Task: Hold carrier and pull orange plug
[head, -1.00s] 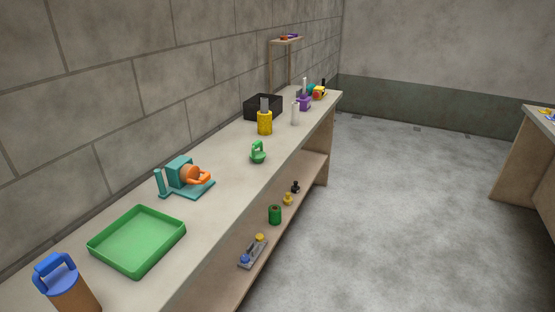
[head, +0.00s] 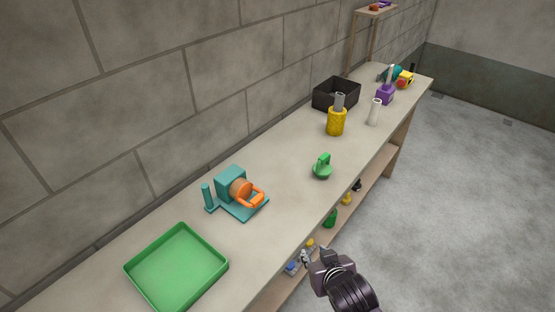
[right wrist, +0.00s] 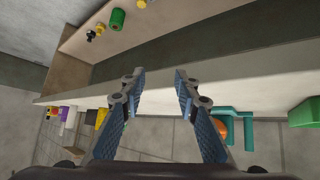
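The teal carrier (head: 230,183) stands on the bench, with a block, a flat base and a separate-looking upright post at its left. The orange plug (head: 252,197), with a loop handle, sits in the block's right-hand face. In the right wrist view, the teal carrier (right wrist: 242,117) and orange plug (right wrist: 222,130) show beyond the right fingertip, partly hidden. My right gripper (head: 317,257) is in front of the bench's front edge, apart from the carrier. In the right wrist view my gripper (right wrist: 157,77) is open and empty. My left gripper is not in view.
A green tray (head: 177,268) lies left of the carrier. A green handled piece (head: 322,167), yellow cylinder (head: 337,121) and black box (head: 337,93) stand farther along. A lower shelf holds small items, including a green one (head: 330,217). Bench around the carrier is clear.

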